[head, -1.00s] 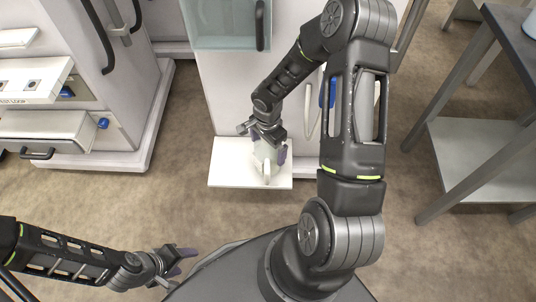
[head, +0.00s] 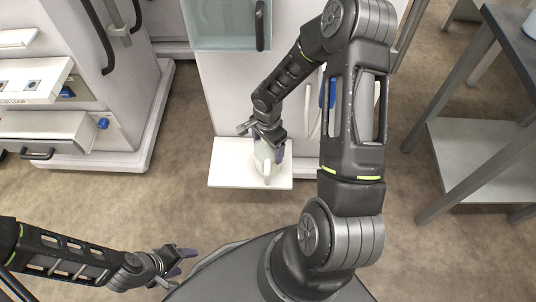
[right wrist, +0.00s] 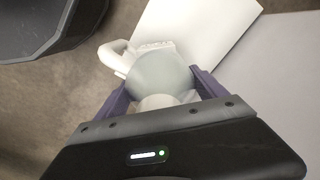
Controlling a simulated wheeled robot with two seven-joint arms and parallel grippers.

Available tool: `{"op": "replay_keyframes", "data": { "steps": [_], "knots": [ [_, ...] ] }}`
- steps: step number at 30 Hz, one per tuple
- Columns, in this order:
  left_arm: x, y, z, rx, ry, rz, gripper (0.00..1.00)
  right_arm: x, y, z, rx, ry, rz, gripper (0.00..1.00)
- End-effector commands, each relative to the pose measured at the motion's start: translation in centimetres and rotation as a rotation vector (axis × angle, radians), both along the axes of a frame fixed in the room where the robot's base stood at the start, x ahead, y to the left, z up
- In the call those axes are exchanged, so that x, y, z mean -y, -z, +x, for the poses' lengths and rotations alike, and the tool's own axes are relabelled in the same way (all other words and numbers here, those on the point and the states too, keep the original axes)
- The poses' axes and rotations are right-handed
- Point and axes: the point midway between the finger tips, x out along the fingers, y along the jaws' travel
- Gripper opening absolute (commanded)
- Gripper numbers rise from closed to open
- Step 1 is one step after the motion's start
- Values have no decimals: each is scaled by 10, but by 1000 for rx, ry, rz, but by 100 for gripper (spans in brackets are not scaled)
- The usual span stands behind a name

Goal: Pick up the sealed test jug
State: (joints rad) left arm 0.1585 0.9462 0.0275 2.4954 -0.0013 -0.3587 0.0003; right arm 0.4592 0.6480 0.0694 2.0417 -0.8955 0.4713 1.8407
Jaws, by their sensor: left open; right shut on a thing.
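The test jug (head: 267,160) is white with a handle, and in the head view it is at the white shelf (head: 226,164) low on the cabinet front. My right gripper (head: 269,148) is shut on the jug from above, with one purple finger on each side of it. In the right wrist view the jug (right wrist: 160,75) sits between the purple fingers, its handle pointing to the upper left. I cannot tell whether the jug's base touches the shelf. My left gripper (head: 184,262) is open and empty at the lower left, far from the jug.
A glass-fronted compartment (head: 222,22) with a dark handle is above the shelf. A blue item and pale loops hang right of the shelf. Drawers (head: 48,132) stand at the left. A metal-legged table (head: 480,150) stands at the right. The floor in front is clear.

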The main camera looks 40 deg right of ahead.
Motion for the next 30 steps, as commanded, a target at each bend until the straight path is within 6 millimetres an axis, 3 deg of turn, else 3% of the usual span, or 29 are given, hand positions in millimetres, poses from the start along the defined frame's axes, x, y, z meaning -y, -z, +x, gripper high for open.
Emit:
{"op": "replay_keyframes", "data": {
  "steps": [14, 30],
  "knots": [
    [0, 0, 0, 0, 0, 0, 57, 0, -1, 1, 2, 0, -1, 8],
    [0, -6, 0, 0, 0, 0, 57, 6, -11, 6, 3, -2, -2, 8]
  ]
}}
